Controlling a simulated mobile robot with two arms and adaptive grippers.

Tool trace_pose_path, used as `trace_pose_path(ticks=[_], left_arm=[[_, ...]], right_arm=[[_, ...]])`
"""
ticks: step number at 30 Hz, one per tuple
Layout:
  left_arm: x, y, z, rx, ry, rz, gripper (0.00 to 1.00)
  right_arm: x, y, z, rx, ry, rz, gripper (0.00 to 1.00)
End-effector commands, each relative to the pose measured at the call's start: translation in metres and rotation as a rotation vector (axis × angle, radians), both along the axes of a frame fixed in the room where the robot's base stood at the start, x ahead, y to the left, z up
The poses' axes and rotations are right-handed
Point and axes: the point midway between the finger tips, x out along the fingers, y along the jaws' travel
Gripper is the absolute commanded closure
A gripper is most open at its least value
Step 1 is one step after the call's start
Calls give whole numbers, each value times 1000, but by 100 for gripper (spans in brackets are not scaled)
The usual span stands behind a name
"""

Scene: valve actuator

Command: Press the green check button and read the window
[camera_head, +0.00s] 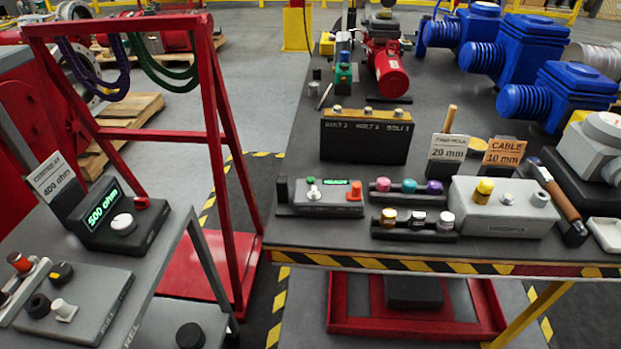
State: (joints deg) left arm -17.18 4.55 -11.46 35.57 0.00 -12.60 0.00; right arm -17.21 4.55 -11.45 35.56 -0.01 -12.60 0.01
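A small grey box (330,203) on a dark base sits at the front left of the main table. A small green button (311,181) stands on its top, with a white knob (314,193) just in front of it. A narrow window (336,182) with lit green characters lies to the right of the button; its text is too small to read. An orange-red part (355,191) stands at the box's right end. Neither of my grippers is in view.
A "500 ohm" display unit (104,220) stands on the left bench, beside a 400 ohm sign (56,182). A black bolt block (365,142) stands behind the grey box, coloured knobs (409,186) to its right. A red frame (212,110) rises between bench and table.

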Motion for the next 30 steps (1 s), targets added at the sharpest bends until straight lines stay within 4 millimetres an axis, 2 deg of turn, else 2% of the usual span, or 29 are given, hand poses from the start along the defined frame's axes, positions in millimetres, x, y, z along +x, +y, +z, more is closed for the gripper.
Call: trace_pose_path(ticks=[12, 30], left_arm=[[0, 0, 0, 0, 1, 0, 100], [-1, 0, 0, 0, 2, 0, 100]], right_arm=[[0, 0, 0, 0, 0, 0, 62], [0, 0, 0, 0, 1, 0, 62]])
